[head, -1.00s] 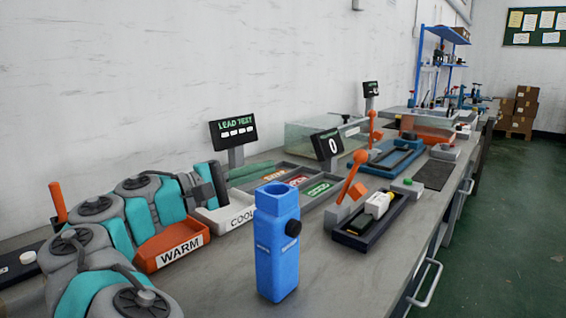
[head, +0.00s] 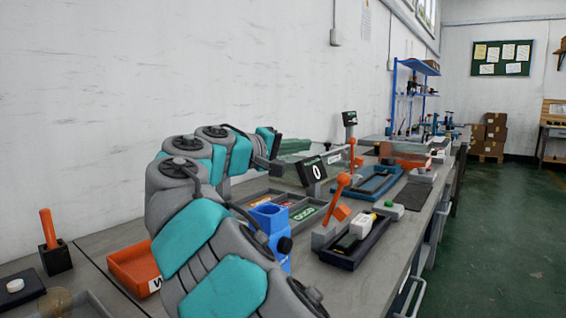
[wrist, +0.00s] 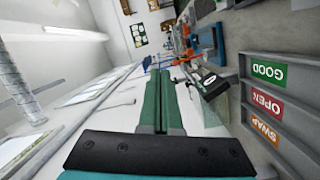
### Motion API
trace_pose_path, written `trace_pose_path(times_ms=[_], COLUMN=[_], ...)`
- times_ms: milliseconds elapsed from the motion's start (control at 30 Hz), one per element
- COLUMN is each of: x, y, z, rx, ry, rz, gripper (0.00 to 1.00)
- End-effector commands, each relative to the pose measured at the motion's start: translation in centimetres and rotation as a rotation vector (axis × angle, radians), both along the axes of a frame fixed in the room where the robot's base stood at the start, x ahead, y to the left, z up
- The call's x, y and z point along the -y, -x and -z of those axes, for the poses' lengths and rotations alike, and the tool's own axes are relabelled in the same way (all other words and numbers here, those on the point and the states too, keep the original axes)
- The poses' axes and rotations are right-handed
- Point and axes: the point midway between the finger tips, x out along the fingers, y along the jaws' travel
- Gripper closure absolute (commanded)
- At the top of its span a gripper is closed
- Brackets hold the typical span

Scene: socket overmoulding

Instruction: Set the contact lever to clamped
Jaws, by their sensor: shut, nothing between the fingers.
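An orange lever (head: 337,195) with a round knob stands raised, leaning slightly right, beside a dark tray fixture (head: 345,257) that holds a pale connector part (head: 361,226). A second orange lever (head: 352,152) stands upright behind it, at a blue fixture (head: 362,190). No label shows which is the contact lever. My gripper (head: 293,146) is up near the wall, left of both levers and apart from them. Its green fingers are together and empty in the wrist view (wrist: 160,88).
A display reading 0 (head: 313,171) stands between my gripper and the front lever. Sorting bins marked GOOD, OPEN and SWAP (wrist: 268,71) lie below. A blue block-shaped holder (head: 268,217) stands left of the front fixture. An orange tray (head: 128,262) is at left.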

Motion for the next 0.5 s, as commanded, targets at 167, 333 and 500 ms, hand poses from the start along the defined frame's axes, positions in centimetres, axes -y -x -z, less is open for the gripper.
trace_pose_path(times_ms=[167, 333, 500], x=[2.7, 5.5, 8.6], y=[-1.3, -1.8, -1.7], z=[-1.3, -1.9, -1.6], rx=[0.051, 0.078, 0.073], ry=[-0.068, -0.123, -0.165], rz=[0.003, 0.022, 0.057], gripper=[1.00, 1.00, 1.00])
